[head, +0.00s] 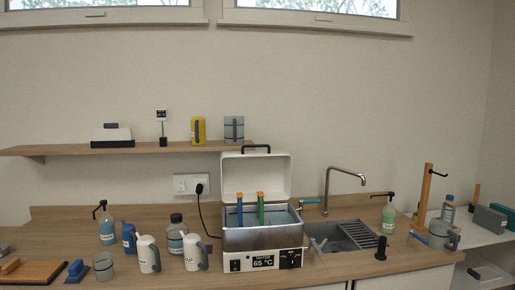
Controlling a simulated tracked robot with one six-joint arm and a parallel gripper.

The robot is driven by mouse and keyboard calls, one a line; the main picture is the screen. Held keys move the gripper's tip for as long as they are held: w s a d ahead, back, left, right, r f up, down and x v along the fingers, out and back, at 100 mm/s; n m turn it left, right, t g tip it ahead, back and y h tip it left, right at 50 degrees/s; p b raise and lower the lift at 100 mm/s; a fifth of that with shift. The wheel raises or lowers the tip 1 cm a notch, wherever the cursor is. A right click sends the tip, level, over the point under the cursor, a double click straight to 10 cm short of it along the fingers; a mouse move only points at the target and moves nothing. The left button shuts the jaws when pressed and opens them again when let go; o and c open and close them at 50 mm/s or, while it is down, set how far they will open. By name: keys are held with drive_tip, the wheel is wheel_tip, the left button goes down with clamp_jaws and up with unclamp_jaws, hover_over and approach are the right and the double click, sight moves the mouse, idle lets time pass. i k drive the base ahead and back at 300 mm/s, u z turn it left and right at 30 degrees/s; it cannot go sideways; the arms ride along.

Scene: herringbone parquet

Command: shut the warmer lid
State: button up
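The warmer (262,240) is a metal water bath on the wooden counter, with a white front panel whose display reads "WATER 65 °C". Its white lid (256,172) stands open, raised upright at the back edge, with a dark handle (256,148) on top. A blue upright piece (240,214) and a green upright piece (261,213), both with orange tops, stand in the bath and reach above its rim. My gripper does not show in the head view.
A sink (345,237) with a tall tap (328,188) lies right of the warmer. Two white jugs (149,255) and several bottles stand to its left. A shelf (120,149) with small items hangs behind, left of the lid. A black cord (205,215) runs to a wall socket.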

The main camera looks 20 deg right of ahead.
sight(269, 172)
drive_tip(key=u, duration=0.05)
drive_tip(key=i, duration=1)
drive_tip(key=z, duration=0.05)
